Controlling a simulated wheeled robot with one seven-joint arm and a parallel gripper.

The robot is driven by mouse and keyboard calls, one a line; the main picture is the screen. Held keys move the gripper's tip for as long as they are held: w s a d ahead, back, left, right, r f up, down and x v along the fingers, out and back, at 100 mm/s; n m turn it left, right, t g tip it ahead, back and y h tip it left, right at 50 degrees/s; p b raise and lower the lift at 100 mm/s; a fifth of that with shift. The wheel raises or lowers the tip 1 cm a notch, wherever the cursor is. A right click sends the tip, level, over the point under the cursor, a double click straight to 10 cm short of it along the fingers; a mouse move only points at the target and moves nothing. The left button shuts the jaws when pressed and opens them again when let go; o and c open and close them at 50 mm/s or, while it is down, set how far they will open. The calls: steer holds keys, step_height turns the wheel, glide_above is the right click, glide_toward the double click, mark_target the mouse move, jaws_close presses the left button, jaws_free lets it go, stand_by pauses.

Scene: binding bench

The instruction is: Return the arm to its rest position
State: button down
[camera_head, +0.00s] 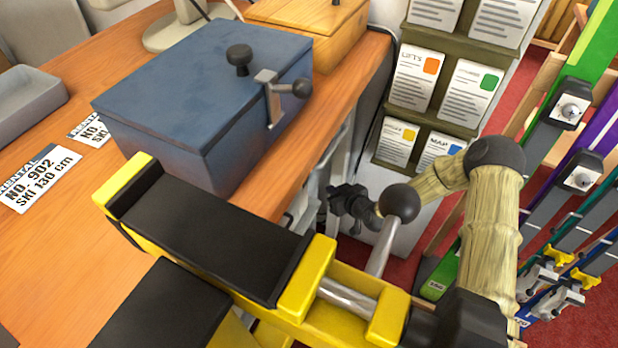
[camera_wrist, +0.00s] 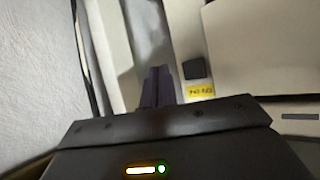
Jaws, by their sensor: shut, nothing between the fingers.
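My gripper (camera_wrist: 160,74) shows in the wrist view. Its two dark fingers are together, with nothing held between them. They point toward a pale upright surface with a dark square block and a yellow label (camera_wrist: 201,91), and touch nothing that I can see. A grey-white wall (camera_wrist: 40,75) fills the left of that view.
A wooden bench (camera_head: 50,255) holds a blue box (camera_head: 205,95) with a black knob and a side latch. A yellow and black clamp (camera_head: 215,235) stands in front. A leaflet rack (camera_head: 430,55) and several skis (camera_head: 565,150) are at right. Red floor shows between them.

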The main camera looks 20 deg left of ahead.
steer(key=shift+d, duration=0.15)
stand_by(0.4)
steer(key=s+d+r+m+g+h, duration=0.15)
steer(key=d+r+h, duration=0.35)
steer(key=d, duration=0.5)
steer(key=s+d+r+m+g+h, duration=0.1)
steer(key=s+d+r+m+h, duration=0.15)
steer(key=d+r, duration=0.55)
steer(key=s+d+r+m+g+h, duration=0.1)
steer(key=s+d+r+m, duration=0.2)
steer(key=s+d+r, duration=0.3)
steer(key=s+d+r+m+g+h, duration=0.1)
steer(key=s+d+r+m, duration=0.25)
steer(key=s+d, duration=0.45)
steer(key=w+p+v, duration=0.3)
steer(key=p+v, duration=1.3)
steer(key=w+a+r+p+v, duration=0.1)
steer(key=w+p+v, duration=0.2)
steer(key=p+v, duration=1.4)
steer(key=shift+w+a+r, duration=0.15)
steer(key=shift+a+r, duration=0.1)
steer(key=shift+r, duration=0.05)
steer(key=shift+w, duration=0.1)
